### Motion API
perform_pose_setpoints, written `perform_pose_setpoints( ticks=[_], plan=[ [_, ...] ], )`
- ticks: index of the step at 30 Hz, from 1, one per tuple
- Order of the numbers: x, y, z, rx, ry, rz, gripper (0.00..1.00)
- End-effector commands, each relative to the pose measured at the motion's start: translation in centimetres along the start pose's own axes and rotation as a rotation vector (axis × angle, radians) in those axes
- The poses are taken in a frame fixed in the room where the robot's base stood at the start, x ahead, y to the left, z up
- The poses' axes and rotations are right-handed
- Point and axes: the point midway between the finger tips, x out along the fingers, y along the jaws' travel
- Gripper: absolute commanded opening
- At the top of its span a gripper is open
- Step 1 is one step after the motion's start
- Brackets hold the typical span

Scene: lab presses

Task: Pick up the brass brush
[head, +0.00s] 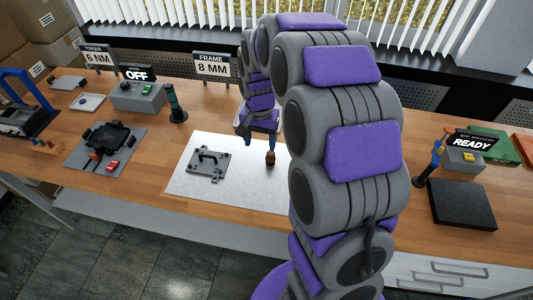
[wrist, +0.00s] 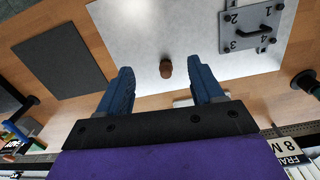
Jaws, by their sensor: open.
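A small brown, round-ended object, which looks like the brass brush (wrist: 166,69), shows in the wrist view on the pale sheet, between the fingertips but apart from both. In the head view the brush (head: 270,158) appears as a small dark brown shape on the pale sheet (head: 230,195), just below my fingers. Its bristles cannot be made out. My gripper (wrist: 164,72) is open, with its two blue fingers either side of the brush and nothing held. In the head view my gripper (head: 259,137) is partly hidden by my arm.
A grey numbered plate with a handle (head: 207,164) lies left of the brush. A black slab (head: 462,204) and the READY box (head: 465,155) are at the right. A dark green cylinder (head: 176,105), the OFF box (head: 138,97) and a black fixture (head: 107,138) stand at the left.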

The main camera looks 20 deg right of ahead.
Motion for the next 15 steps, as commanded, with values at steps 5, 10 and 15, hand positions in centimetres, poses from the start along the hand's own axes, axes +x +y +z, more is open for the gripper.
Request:
perform_pose_setpoints(
  ticks=[5, 10, 15],
  plan=[
    [1.5, -0.3, -5.6, 0.138, 0.013, -0.013, 0.66],
    [2.6, -0.9, -8.0, 0.212, 0.031, -0.017, 0.66],
    [3.5, -1.6, -8.2, 0.233, 0.037, -0.012, 0.66]
  ],
)
